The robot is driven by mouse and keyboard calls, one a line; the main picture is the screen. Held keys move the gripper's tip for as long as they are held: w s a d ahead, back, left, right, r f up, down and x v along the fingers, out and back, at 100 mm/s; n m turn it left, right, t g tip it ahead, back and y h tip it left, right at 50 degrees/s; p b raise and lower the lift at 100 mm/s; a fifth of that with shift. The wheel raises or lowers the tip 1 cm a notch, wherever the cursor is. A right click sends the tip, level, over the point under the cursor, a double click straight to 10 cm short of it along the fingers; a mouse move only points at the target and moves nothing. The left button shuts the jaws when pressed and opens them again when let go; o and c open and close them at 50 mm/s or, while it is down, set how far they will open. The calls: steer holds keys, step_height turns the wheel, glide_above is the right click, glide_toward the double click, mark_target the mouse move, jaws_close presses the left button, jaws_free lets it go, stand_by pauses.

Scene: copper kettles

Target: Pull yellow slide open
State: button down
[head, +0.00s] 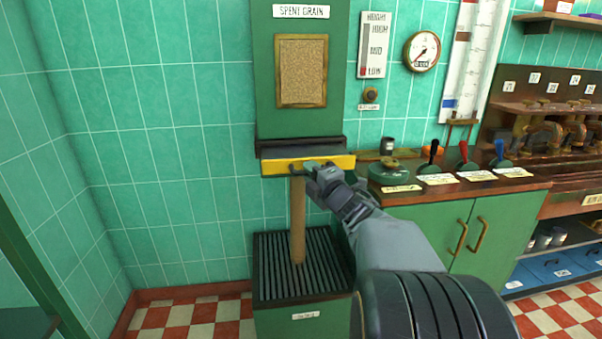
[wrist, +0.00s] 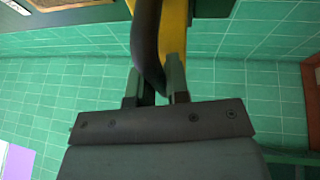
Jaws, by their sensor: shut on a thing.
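The yellow slide (head: 338,164) sits at the foot of the green chute labelled "SPENT GRAIN" (head: 300,12). Its yellow front stands out from the chute, with a grey plate behind it. My gripper (head: 311,168) is at the slide's front, shut on its dark handle (head: 296,170). In the wrist view the handle (wrist: 146,45) is a dark curved bar between my gripper's fingers (wrist: 156,95), with the yellow front (wrist: 174,40) beside it. A brown column of what looks like grain (head: 298,220) runs from under the slide to the slatted top of a green bin (head: 270,285).
A counter (head: 480,190) with a green round-lidded vessel (head: 390,172) and black, red and blue levers (head: 465,152) stands to the right. Copper kettles or fittings (head: 550,130) are farther right. Open checkered floor (head: 180,315) lies left of the bin.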

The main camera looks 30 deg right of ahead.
steer(key=c, duration=1.1)
jaws_free()
steer(key=s+f, duration=0.2)
steer(key=s, duration=1.1)
steer(key=shift+s+d+f, duration=0.15)
steer(key=shift+s+d, duration=0.1)
steer(key=shift+s, duration=0.1)
steer(key=shift+p, duration=0.4)
